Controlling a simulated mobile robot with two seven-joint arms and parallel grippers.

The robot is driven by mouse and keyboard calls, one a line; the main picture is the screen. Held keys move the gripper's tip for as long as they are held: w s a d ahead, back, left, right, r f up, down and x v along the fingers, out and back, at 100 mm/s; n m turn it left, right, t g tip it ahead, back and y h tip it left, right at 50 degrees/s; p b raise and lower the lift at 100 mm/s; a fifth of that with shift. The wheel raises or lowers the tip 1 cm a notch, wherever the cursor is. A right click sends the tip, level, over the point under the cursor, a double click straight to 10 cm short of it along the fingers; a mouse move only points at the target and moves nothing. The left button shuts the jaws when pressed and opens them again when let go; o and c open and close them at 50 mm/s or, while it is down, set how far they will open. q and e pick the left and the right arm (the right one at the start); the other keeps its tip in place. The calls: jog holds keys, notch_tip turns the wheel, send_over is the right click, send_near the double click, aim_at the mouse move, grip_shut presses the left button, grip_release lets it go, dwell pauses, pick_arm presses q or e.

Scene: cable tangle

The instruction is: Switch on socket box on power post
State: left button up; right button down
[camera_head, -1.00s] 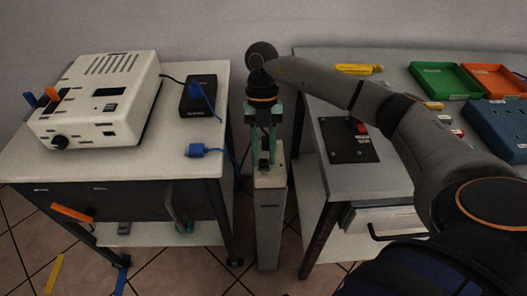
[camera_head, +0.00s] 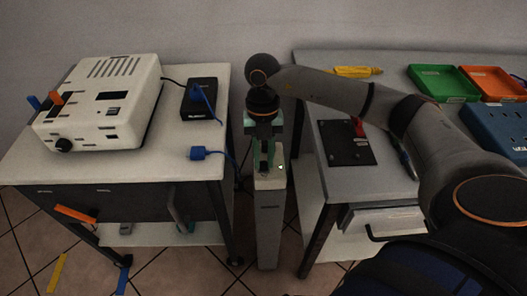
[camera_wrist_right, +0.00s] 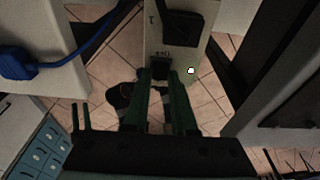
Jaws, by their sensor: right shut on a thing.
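The power post (camera_head: 268,230) is a narrow pale column between the two tables. Its socket box top shows in the right wrist view (camera_wrist_right: 184,58), with a black socket (camera_wrist_right: 183,25) marked 1 and a dark switch (camera_wrist_right: 160,68) below it. A small light (camera_wrist_right: 191,71) beside the switch glows; it also shows in the head view (camera_head: 280,167). My right gripper (camera_head: 264,168) points down at the top of the post. Its green fingers (camera_wrist_right: 160,78) are shut on the switch, partly hiding it. My left gripper is not in view.
The left table holds a white device (camera_head: 100,100), a black adapter (camera_head: 199,100) and a blue plug (camera_head: 204,153). The right table holds a black panel (camera_head: 346,143) with a red switch, a green tray (camera_head: 443,82) and an orange tray (camera_head: 490,83). Both tables flank the post closely.

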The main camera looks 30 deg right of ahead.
aim_at(264, 163)
jog(key=shift+s+t+h, duration=0.1)
jog(key=shift+t+h, duration=0.3)
jog(key=shift+t, duration=0.2)
jog(key=c, duration=0.7)
grip_release()
jog(key=shift+a, duration=0.1)
jog(key=r, duration=0.4)
jog(key=r+p, duration=0.1)
jog(key=r, duration=0.7)
jog(key=shift+w+d+r+p, duration=0.25)
jog(key=shift+w+r+p, duration=0.05)
jog(key=shift+s+f, duration=0.1)
